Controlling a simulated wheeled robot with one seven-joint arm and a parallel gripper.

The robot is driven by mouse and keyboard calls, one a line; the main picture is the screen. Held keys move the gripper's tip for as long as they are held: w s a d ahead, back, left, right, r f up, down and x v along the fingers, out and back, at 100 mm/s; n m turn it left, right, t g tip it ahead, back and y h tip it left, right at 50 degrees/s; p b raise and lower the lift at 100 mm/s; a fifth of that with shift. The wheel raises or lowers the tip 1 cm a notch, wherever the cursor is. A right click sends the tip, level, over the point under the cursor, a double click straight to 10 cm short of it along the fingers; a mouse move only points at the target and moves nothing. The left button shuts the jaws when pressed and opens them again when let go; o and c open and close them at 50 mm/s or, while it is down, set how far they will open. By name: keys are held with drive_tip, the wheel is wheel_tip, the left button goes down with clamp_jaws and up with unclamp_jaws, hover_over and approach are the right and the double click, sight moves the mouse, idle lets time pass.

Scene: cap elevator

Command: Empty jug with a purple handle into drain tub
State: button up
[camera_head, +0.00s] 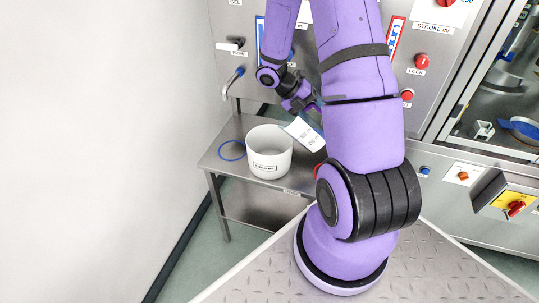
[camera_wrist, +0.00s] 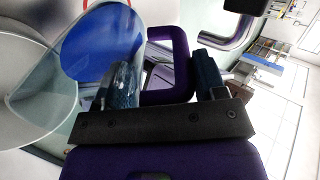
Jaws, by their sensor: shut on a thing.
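The clear jug (camera_head: 304,133) with markings hangs tilted beside and above the right rim of the white drain tub (camera_head: 268,163). In the wrist view the jug (camera_wrist: 42,97) has a blue area inside, and its purple handle (camera_wrist: 180,45) lies between the fingers. My gripper (camera_head: 306,104) is shut on this handle, also seen in the wrist view (camera_wrist: 165,85). The tub's pale rim (camera_wrist: 15,45) shows behind the jug at the left of the wrist view. I cannot tell whether any liquid is leaving the jug.
The tub stands on a small steel table (camera_head: 215,158), with a blue ring (camera_head: 232,150) at its left. A bent spout (camera_head: 233,82) juts from the steel panel behind. A white wall closes off the left side. My arm hides part of the panel.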

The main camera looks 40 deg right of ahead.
idle(0.4)
drive_tip(key=shift+w+a+f+g+h, duration=0.1)
drive_tip(key=shift+w+a+g+h, duration=0.05)
drive_tip(key=shift+w+g+h, duration=0.15)
drive_tip(key=shift+a, duration=0.1)
drive_tip(key=shift+w+a+f+g+h, duration=0.1)
drive_tip(key=shift+w+g+h, duration=0.05)
drive_tip(key=shift+g+h, duration=0.2)
idle(0.5)
drive_tip(key=shift+w+a+g, duration=0.2)
drive_tip(key=shift+w+g, duration=0.05)
drive_tip(key=shift+g, duration=0.1)
drive_tip(key=shift+h, duration=0.35)
drive_tip(key=shift+w+a+g, duration=0.15)
drive_tip(key=shift+w+g, duration=0.05)
drive_tip(key=shift+g, duration=0.1)
